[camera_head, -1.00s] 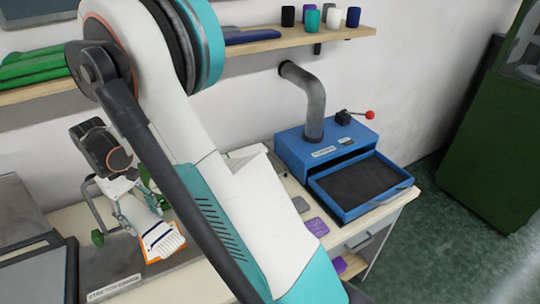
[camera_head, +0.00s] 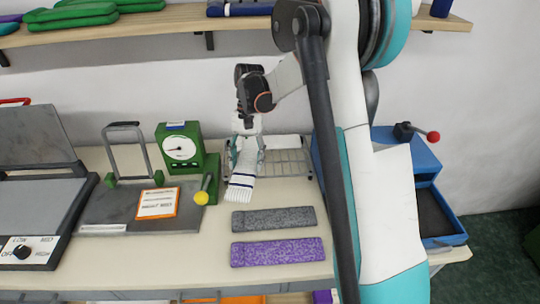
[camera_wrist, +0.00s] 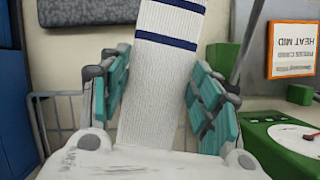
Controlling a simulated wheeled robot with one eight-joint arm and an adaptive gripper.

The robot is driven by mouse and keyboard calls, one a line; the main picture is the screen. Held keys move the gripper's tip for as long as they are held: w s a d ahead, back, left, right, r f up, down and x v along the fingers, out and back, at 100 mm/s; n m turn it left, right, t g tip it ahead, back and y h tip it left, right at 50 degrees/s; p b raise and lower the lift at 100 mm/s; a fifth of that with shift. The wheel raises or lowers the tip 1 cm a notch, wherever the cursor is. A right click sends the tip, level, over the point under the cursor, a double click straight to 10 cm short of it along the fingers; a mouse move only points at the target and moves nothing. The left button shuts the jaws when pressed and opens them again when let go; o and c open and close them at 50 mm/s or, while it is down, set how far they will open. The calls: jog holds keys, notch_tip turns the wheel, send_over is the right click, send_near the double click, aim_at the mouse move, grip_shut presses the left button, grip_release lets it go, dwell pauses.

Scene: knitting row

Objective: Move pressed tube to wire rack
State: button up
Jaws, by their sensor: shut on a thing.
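The pressed tube is a white ribbed knit piece with dark blue stripes near its end; it shows in the head view (camera_head: 242,184) and large in the wrist view (camera_wrist: 155,95). My gripper (camera_head: 246,152) is shut on it, with teal finger pads on both sides in the wrist view (camera_wrist: 155,100). The tube hangs tilted down toward the front of the table. The wire rack (camera_head: 289,163) stands behind and to the right of the tube, partly hidden by my gripper. Rack wires also show at the left in the wrist view (camera_wrist: 63,112). I cannot tell whether the tube touches the rack.
A green dial gauge (camera_head: 181,147) and a yellow-ended lever (camera_head: 202,197) stand close left. An orange-edged card (camera_head: 157,204) lies on the grey press plate (camera_head: 105,208). Grey (camera_head: 273,219) and purple (camera_head: 278,252) flat pieces lie in front. A blue drawer machine (camera_head: 425,165) stands right.

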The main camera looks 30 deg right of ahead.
jog(key=w+d+m+t, duration=0.1)
jog(key=w+d+m, duration=0.1)
jog(key=m, duration=0.2)
jog(key=w+d+r+m+t+y, duration=0.1)
jog(key=w+d+m+t, duration=0.1)
jog(key=m, duration=0.3)
jog(key=w+d+r+m+t, duration=0.1)
jog(key=d+m+t, duration=0.1)
jog(key=d+m, duration=0.2)
jog(key=shift+w+r+m+y+b, duration=0.1)
jog(key=shift+w+m+y+b, duration=0.25)
jog(key=shift+m, duration=0.25)
jog(key=shift+w+d+r+m+t, duration=0.1)
jog(key=shift+w+d+m+t, duration=0.2)
jog(key=shift+m, duration=0.3)
notch_tip(320, 180, down, 10)
jog(key=b, duration=0.3)
jog(key=shift+b, duration=0.3)
jog(key=shift+r, duration=0.1)
jog(key=o, duration=0.5)
jog(key=shift+f, duration=0.2)
jog(key=o, duration=0.4)
jog(key=shift+r, duration=0.1)
